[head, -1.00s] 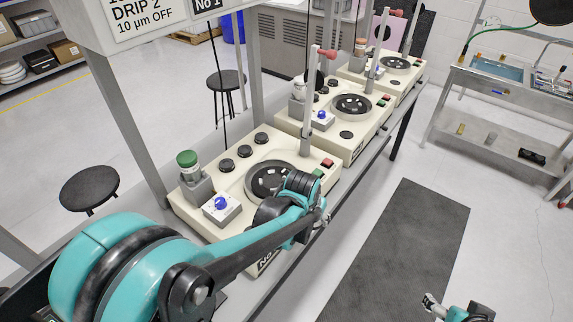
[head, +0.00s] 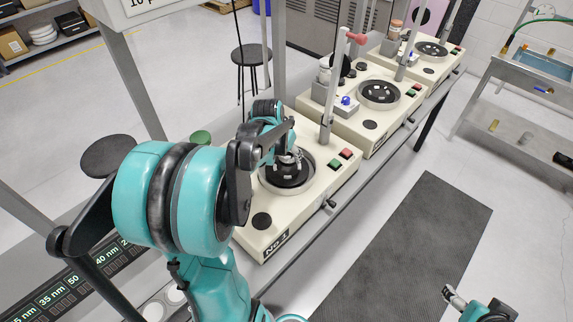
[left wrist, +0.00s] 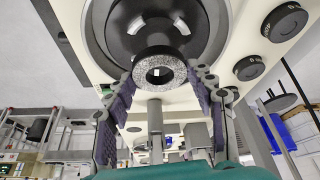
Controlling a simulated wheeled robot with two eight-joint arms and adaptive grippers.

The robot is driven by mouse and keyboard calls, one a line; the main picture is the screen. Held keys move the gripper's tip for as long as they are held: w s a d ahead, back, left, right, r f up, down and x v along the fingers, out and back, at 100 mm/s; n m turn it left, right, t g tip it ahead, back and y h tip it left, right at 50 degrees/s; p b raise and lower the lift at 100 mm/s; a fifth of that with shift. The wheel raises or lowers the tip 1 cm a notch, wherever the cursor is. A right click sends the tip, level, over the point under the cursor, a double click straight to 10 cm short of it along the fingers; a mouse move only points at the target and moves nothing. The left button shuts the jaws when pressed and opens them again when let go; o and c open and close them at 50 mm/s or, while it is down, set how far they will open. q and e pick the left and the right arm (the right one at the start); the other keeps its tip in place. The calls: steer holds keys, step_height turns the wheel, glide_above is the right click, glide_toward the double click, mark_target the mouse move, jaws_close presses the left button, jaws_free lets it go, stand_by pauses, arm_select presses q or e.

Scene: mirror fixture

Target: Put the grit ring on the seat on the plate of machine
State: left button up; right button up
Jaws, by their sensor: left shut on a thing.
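The grit ring (left wrist: 142,70) is a speckled grey ring with a dark hole, held between the fingertips of my left gripper (left wrist: 160,82) in the left wrist view. In the head view my left gripper (head: 287,158) is over the round dark plate (head: 287,182) of machine No 1 (head: 262,233). The plate (left wrist: 118,38) shows just beyond the ring in the left wrist view. I cannot tell whether the ring touches it, and the seat is not clearly visible. My right gripper (head: 453,297) is low over the floor at the lower right; its opening is unclear.
Machine No 1 has a grey post (head: 327,100) beside the plate and red and green buttons (head: 341,159) to the right. Similar machines (head: 380,92) stand further back along the bench. A dark mat (head: 410,240) lies on clear floor at right.

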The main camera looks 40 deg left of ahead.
mark_target(286, 169)
arm_select(q)
step_height(286, 169, down, 4)
steer(key=shift+a+f+b, duration=0.15)
steer(key=shift+f+b, duration=0.05)
steer(key=shift+b, duration=0.7)
steer(key=shift+r, duration=0.1)
steer(key=o, duration=1.4)
steer(key=shift+o, duration=0.2)
